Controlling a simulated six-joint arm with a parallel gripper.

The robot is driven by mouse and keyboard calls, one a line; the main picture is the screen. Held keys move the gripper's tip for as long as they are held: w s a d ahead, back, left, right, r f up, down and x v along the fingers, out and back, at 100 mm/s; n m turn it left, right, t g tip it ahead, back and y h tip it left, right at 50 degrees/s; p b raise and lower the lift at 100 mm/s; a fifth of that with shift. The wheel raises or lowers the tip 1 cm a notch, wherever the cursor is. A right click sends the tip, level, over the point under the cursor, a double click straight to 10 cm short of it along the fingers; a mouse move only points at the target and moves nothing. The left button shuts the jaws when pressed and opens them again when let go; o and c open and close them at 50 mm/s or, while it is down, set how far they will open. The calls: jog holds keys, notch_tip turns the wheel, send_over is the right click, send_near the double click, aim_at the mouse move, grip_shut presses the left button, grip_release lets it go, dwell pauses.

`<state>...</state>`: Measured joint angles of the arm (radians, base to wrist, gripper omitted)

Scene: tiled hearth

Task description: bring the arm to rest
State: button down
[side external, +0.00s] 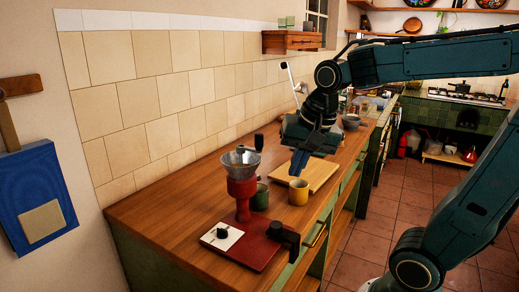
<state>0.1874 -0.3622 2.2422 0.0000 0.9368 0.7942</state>
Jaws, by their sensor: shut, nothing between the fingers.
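My gripper (298,163) hangs from my dark teal arm above the wooden counter (165,215), pointing down. Its fingers are shut with nothing between them. The fingertips are over or near a light wooden board (318,178), behind a yellow mug (298,192); the exact height above the board is hard to tell. The yellow mug stands upright on the counter.
Bowls (351,122) stand farther back. The counter's left front is clear.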

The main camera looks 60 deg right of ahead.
jog(key=s+a+f+n+t, duration=0.1)
jog(key=s+a+n, duration=0.4)
jog(key=s+n, duration=0.3)
jog(key=shift+s+n+t+y, duration=0.2)
jog(key=shift+n+t+y, duration=0.2)
jog(key=shift+n, duration=1.2)
